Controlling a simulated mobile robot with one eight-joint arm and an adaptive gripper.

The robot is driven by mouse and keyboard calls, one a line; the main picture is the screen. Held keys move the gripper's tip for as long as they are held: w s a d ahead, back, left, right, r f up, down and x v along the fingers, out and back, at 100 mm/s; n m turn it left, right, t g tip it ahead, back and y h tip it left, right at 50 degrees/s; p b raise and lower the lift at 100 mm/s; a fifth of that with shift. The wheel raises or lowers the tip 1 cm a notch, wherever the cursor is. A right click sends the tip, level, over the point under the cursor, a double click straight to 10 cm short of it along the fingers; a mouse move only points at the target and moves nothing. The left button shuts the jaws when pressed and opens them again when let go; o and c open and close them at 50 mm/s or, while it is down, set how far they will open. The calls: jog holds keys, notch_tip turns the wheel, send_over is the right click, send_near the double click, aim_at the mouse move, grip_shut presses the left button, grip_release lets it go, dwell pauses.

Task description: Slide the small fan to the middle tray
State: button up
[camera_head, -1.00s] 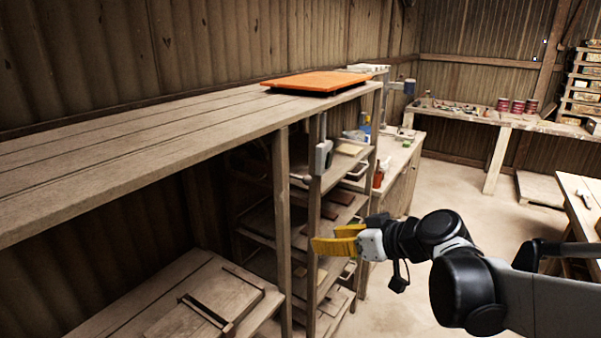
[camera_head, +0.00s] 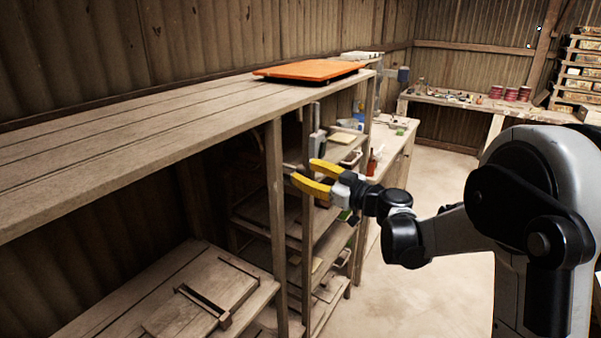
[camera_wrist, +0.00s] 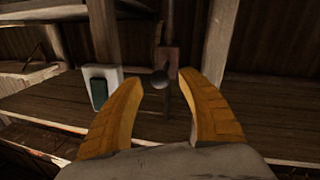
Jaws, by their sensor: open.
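My gripper (camera_head: 305,171) is open, with two yellow fingers pointing left at a rack post beside the stacked shelves. In the wrist view its fingers (camera_wrist: 161,80) stand apart with nothing held. A dark round knob (camera_wrist: 159,80) on a brown plate appears between the fingertips; no contact is evident. I cannot pick out a small fan in either view. Stacked shelf boards or trays (camera_head: 268,231) sit in the rack behind the gripper, partly hidden by posts and my arm. I cannot tell which is the middle tray.
A wooden post (camera_head: 277,230) stands left of the gripper. A grey device (camera_head: 315,133) is on another post, just above the fingers. A white box with a dark panel (camera_wrist: 101,88) shows left of the fingers. An orange board (camera_head: 308,70) lies on the top shelf (camera_head: 130,135). Floor (camera_head: 420,300) is clear.

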jog(key=shift+x, duration=1.1)
jog(key=shift+c, duration=0.4)
